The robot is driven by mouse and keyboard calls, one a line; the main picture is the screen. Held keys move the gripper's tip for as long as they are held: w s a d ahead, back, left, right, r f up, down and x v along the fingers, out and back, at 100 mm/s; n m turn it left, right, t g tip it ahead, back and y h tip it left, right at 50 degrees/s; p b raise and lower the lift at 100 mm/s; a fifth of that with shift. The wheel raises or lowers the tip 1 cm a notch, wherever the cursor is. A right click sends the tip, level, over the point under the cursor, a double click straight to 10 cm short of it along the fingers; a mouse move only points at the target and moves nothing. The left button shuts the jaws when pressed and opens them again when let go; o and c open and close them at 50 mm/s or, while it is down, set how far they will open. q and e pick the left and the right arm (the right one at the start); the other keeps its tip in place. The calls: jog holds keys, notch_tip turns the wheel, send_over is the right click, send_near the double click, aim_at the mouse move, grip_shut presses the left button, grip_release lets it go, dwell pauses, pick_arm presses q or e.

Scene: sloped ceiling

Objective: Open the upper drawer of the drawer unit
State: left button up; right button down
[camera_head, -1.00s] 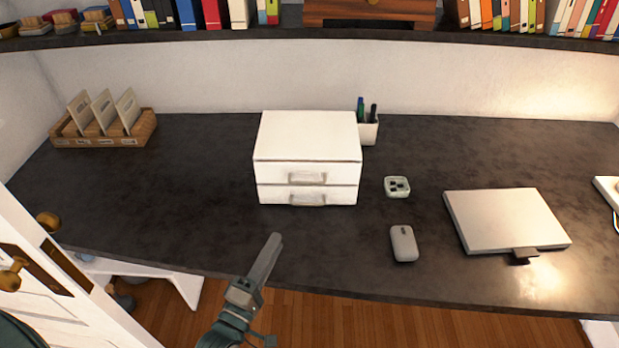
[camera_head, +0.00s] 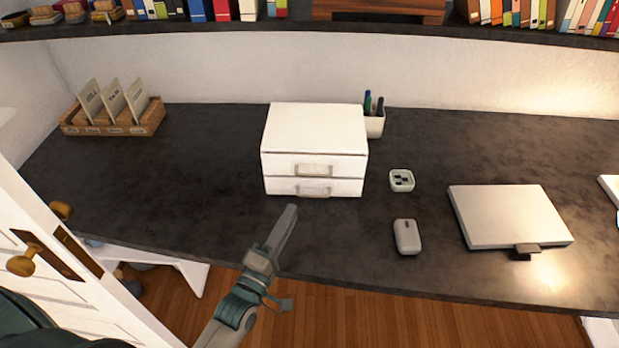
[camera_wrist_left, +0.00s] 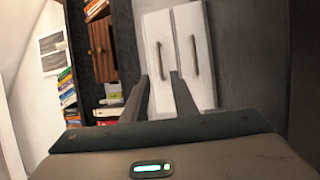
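The white drawer unit (camera_head: 315,128) stands on the dark desk. Its upper drawer (camera_head: 285,164) and lower drawer (camera_head: 282,186) are both shut, each with a grey bar handle. In the left wrist view the unit looks turned on its side; the upper drawer's handle (camera_wrist_left: 162,60) is on the left and the lower drawer's handle (camera_wrist_left: 194,54) on the right. My left gripper (camera_head: 291,209) is just in front of and below the drawers, apart from the handles. Its two fingers show apart and empty in the left wrist view (camera_wrist_left: 160,84). My right gripper is not in view.
A pen cup (camera_head: 374,124) stands beside the unit. A small pale dish (camera_head: 402,181), a mouse (camera_head: 407,237) and a closed laptop (camera_head: 510,215) lie to the right. A card holder (camera_head: 112,118) is at the far left.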

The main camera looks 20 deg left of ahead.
pick_arm(q)
jog(key=p+x, duration=0.3)
jog(key=x, duration=0.9)
jog(key=shift+w, duration=0.15)
grip_shut()
dwell(1.1)
